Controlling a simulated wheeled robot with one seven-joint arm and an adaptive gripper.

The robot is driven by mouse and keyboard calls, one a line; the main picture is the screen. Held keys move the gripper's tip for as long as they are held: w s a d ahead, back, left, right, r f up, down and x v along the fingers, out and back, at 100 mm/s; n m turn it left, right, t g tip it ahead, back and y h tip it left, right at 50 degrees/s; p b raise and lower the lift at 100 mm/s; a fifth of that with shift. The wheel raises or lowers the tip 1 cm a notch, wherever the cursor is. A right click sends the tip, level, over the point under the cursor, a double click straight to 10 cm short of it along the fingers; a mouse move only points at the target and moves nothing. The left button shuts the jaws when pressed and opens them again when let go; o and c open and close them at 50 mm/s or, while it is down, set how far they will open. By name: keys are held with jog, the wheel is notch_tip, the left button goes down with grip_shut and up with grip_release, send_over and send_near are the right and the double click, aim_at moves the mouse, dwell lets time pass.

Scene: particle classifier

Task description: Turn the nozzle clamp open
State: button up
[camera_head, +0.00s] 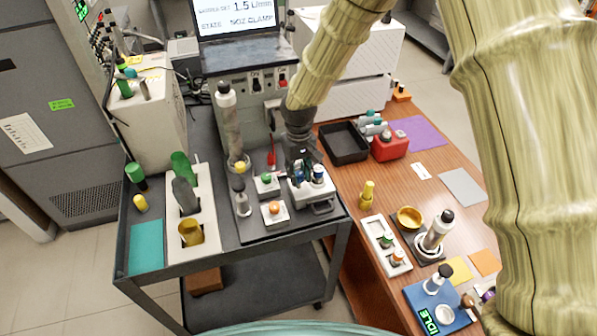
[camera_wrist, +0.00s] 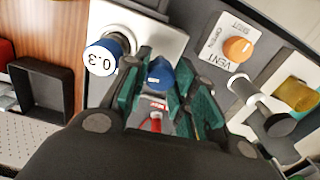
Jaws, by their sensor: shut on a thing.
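My gripper (camera_head: 301,160) points down over a white block (camera_head: 322,195) on the dark bench. In the wrist view my gripper (camera_wrist: 163,98) has its green-padded fingers on either side of a small blue knob (camera_wrist: 160,73), which I take to be the nozzle clamp; they are shut on it. A red part (camera_wrist: 156,119) shows below the knob between the fingers. A blue-collared nozzle (camera_wrist: 103,57) marked 0.3 stands beside it, also seen in the head view (camera_head: 318,172). The fingers hide part of the knob.
An orange VENT knob (camera_wrist: 238,48) sits close by, also in the head view (camera_head: 274,208). A screen (camera_head: 235,18) reads "NOZ CLAMP". A black tray (camera_head: 344,143) lies to the right.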

aim_at(300, 174)
jog(key=n, duration=0.7)
jog(key=shift+r+p, duration=0.1)
jog(key=shift+p, duration=0.25)
jog(key=n, duration=0.4)
jog(key=shift+n+p, duration=0.35)
jog(key=shift+n, duration=0.05)
jog(key=shift+w+n+p, duration=0.1)
jog(key=shift+n+p, duration=0.2)
jog(key=shift+n, duration=1.4)
jog(key=o, duration=0.8)
jog(key=shift+c, duration=0.2)
notch_tip(300, 174, up, 12)
jog(key=shift+d, duration=0.1)
